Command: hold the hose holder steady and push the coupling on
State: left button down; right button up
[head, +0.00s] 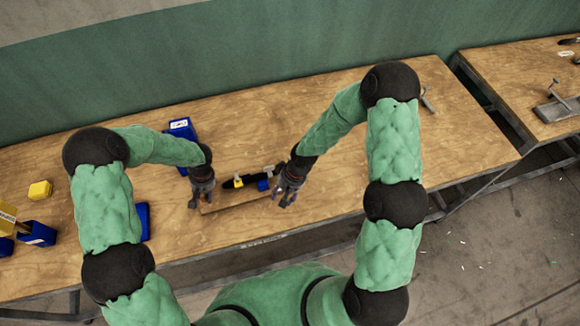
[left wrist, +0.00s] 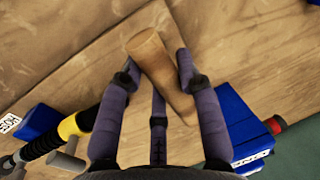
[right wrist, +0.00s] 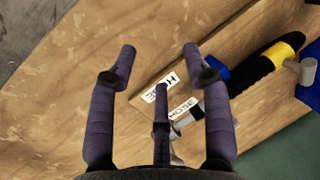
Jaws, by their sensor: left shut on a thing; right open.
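The hose holder is a wooden board (head: 235,203) on the table, with a blue block (head: 263,184) on it. A black hose (right wrist: 255,69) with a yellow band (right wrist: 279,52) lies in the block; the band also shows in the left wrist view (left wrist: 75,125). My left gripper (head: 195,203) is shut on a brown wooden post (left wrist: 158,62) at the holder's left end, between its fingers in the left wrist view (left wrist: 155,68). My right gripper (head: 287,200) is open and empty at the holder's right end; its fingers are apart in the right wrist view (right wrist: 160,60). I cannot make out the coupling with certainty.
White labels (right wrist: 160,87) show at the holder's right end. A labelled blue bin (head: 181,129) stands behind my left gripper. A yellow block (head: 40,190) and another blue bin (head: 37,234) are at the left. The table (head: 450,140) is mostly clear on the right.

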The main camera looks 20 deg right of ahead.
jog(key=w+d+r+h, duration=0.2)
jog(key=w+d+r, duration=0.1)
jog(key=w+r, duration=0.35)
jog(key=w+d+r+h, duration=0.1)
jog(key=w+d+r, duration=0.2)
jog(key=w+r, duration=0.35)
jog(key=shift+n, duration=0.3)
jog(key=shift+s+d+f, duration=0.1)
jog(key=shift+s+f, duration=0.2)
jog(key=shift+f, duration=1.45)
jog(key=shift+s+f, duration=0.3)
jog(key=shift+f, duration=1.45)
jog(key=shift+s+d+f, duration=0.1)
jog(key=shift+s+f, duration=0.2)
jog(key=shift+f, duration=1.45)
grip_shut()
